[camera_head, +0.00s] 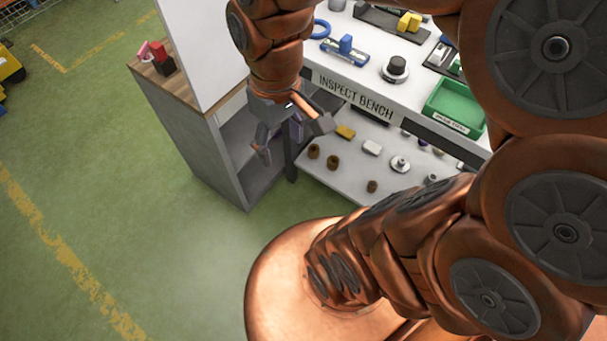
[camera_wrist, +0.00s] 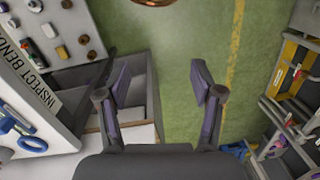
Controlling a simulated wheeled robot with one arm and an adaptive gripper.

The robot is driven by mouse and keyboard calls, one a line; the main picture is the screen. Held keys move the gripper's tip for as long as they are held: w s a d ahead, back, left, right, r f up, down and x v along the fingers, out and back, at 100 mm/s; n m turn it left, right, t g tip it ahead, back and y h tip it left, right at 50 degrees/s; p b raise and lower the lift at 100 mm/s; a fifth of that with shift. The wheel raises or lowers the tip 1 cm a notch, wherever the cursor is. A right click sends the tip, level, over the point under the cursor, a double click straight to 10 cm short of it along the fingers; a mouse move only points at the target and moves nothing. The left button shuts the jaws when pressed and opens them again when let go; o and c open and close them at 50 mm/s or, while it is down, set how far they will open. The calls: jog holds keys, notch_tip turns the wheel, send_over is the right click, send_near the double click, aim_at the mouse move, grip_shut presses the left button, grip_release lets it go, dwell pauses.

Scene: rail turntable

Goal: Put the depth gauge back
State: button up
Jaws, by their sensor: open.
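I cannot identify the depth gauge for certain. A blue-and-white tool (camera_head: 345,50) lies on the inspect bench (camera_head: 365,75), beside a blue ring (camera_head: 320,28). The blue tool also shows at the left edge of the wrist view (camera_wrist: 12,124), with the blue ring (camera_wrist: 33,145) near it. My gripper (camera_head: 281,140) hangs in front of the bench's left end, apart from the tool. In the wrist view my gripper (camera_wrist: 161,84) has its purple-padded fingers spread, with nothing between them and floor beyond.
A grey cabinet (camera_head: 205,135) with a wooden top stands left of the bench, bearing a red-and-black item (camera_head: 162,58). A green tray (camera_head: 456,106) and a dark knob (camera_head: 396,68) sit on the bench. The lower shelf (camera_head: 335,175) holds several small parts.

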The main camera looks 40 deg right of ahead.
jog(key=s+f+m, duration=0.1)
jog(key=s+f, duration=0.1)
jog(key=s, duration=0.5)
jog(key=shift+a+f+m+g+h, duration=0.25)
jog(key=shift+f+m+g+h, duration=0.1)
jog(key=shift+m+g+h, duration=0.05)
jog(key=shift+c, duration=0.3)
